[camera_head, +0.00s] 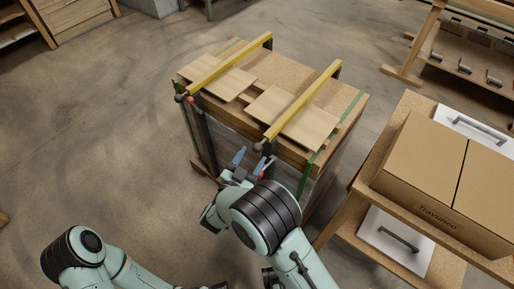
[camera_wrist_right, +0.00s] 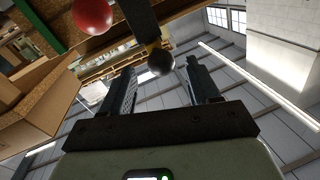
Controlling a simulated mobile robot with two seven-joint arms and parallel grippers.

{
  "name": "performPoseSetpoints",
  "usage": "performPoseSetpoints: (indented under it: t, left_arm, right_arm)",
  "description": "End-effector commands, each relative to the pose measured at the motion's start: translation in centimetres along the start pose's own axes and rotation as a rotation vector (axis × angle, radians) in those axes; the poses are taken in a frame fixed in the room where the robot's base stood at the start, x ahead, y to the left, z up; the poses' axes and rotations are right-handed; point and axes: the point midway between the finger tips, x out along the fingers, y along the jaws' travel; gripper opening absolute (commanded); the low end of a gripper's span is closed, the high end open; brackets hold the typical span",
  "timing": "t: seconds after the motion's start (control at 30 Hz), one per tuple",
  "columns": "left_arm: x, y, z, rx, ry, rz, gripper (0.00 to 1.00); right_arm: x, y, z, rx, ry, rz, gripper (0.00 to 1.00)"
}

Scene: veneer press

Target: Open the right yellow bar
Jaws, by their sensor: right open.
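The right yellow bar (camera_head: 303,100) lies across the top of the veneer press, over a pale wood sheet (camera_head: 305,122). At its near end is a dark round knob (camera_head: 258,147), which also shows in the right wrist view (camera_wrist_right: 160,62). A red ball (camera_wrist_right: 93,15) sits beside it, to the upper left in the wrist view. My right gripper (camera_head: 249,161) is open and empty just in front of the near end of this bar. In the wrist view the dark knob appears between the fingertips; I cannot tell whether it touches them. My left gripper is out of view.
A cardboard box (camera_head: 430,165) stands on a wooden shelf unit (camera_head: 350,232) at the right. The floor left of the press is clear.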

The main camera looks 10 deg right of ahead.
Motion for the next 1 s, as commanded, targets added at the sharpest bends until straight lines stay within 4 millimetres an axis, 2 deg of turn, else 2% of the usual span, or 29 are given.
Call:
performPoseSetpoints:
  t: [0.1,0.3,0.67,0.83,0.87,1.0]
  left_arm:
    - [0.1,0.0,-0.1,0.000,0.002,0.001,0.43]
    - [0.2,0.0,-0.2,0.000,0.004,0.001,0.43]
    - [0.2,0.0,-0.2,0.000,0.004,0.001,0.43]
    - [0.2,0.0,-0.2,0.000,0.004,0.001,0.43]
    - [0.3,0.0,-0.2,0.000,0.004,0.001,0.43]
    - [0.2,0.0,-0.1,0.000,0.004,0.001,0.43]
  right_arm:
    - [2.2,0.1,0.0,0.000,0.001,0.002,0.61]
    - [4.3,0.0,0.0,0.000,0.000,0.001,0.61]
    - [4.7,0.0,0.0,0.000,-0.001,-0.001,0.61]
    - [4.7,0.0,0.0,0.000,-0.001,-0.001,0.06]
    - [4.7,0.0,0.0,0.000,-0.001,-0.001,0.00]
    - [4.7,-0.1,-0.1,0.000,-0.003,-0.001,0.00]
